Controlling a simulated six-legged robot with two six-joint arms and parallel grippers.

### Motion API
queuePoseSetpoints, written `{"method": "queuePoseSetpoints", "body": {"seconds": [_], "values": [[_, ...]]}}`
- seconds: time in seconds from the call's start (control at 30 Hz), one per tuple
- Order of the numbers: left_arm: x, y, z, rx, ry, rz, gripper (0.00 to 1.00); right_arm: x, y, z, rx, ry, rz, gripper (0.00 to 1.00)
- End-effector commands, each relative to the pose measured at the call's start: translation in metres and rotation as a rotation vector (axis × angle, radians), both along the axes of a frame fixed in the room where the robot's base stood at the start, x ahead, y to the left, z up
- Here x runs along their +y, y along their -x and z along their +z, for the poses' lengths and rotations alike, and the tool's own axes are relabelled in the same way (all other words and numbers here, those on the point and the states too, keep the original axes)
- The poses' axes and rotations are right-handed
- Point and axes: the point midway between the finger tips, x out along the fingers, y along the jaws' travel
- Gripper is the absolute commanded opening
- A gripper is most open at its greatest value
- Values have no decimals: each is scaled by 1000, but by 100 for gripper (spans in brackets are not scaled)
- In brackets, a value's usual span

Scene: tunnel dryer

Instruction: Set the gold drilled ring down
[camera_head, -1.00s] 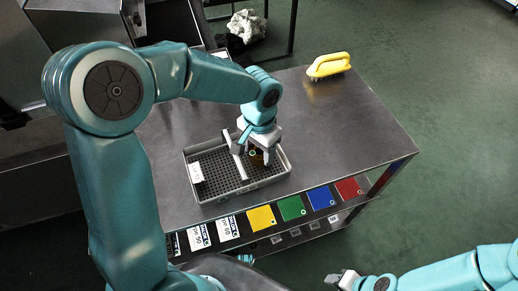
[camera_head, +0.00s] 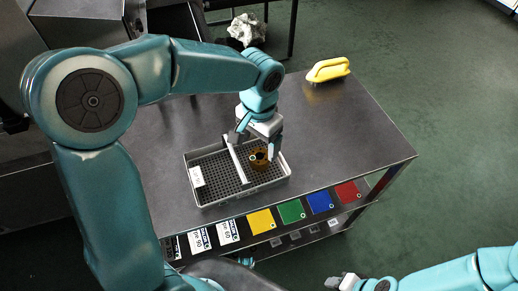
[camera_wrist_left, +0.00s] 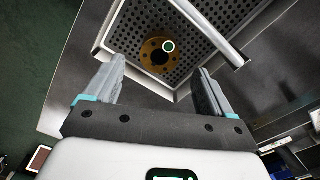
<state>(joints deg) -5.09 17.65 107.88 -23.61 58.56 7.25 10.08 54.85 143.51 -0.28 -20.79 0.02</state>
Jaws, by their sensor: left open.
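The gold drilled ring (camera_head: 260,161) lies in the grey perforated tray (camera_head: 240,194), to the right of the tray's divider bar (camera_head: 236,163). In the left wrist view the ring (camera_wrist_left: 150,56) lies flat on the perforated floor, with a round green-and-white marker on its edge. My left gripper (camera_head: 256,142) is open and empty just above and behind the ring. In the left wrist view its two fingers (camera_wrist_left: 160,66) stand wide apart, clear of the ring. My right gripper (camera_head: 342,281) is at the bottom edge, empty; its jaw gap is too small to judge.
The tray stands on a dark metal table (camera_head: 345,130). A yellow handled tool (camera_head: 328,69) stands at the back right. Yellow, green, blue and red squares (camera_head: 320,201) and white labels line the front edge. The table right of the tray is clear.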

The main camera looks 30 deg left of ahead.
Motion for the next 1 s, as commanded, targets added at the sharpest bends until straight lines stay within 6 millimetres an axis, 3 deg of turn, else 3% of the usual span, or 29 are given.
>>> {"method": "queuePoseSetpoints", "body": {"seconds": [0.1, 0.3, 1.0], "values": [[0, 0, 31, -3, 1, -1, 84, 0, 0, 7, 0, 0, 0, 43], [0, 0, 59, -1, 0, -1, 84, 0, 0, 11, 0, 0, 0, 43], [0, 0, 66, 1, 0, -1, 84, 0, 0, 11, 0, 0, 0, 43]]}}
